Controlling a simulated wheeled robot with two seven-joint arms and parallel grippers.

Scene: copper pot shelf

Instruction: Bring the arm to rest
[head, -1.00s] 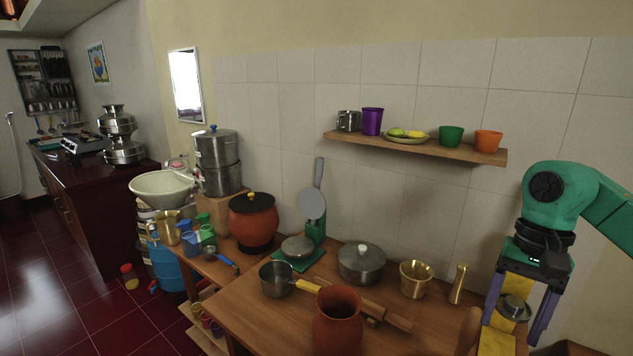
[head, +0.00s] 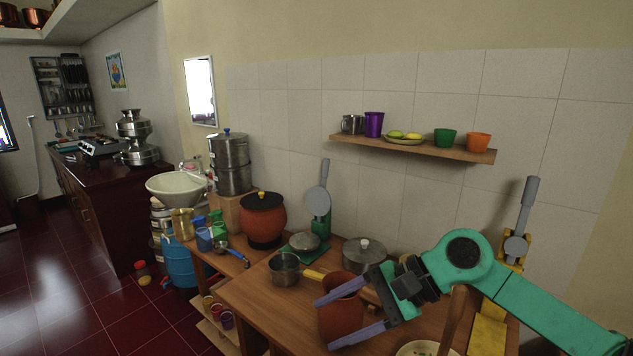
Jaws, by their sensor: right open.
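My right arm (head: 465,255) comes in from the lower right. Its gripper (head: 325,325) points left over the front of the wooden table (head: 245,295), with its two purple fingers spread apart. A reddish clay pot (head: 340,312) shows between and behind the fingers. I cannot tell whether they touch it, but the jaws are not closed on it. My left gripper is not in view.
A lidded steel pot (head: 364,252), a small pan (head: 284,268) and a black-lidded clay pot (head: 262,220) stand nearby. A wall shelf (head: 420,149) holds cups and a fruit plate. Copper pots (head: 37,17) sit high at top left. The red floor (head: 90,290) at left is mostly clear.

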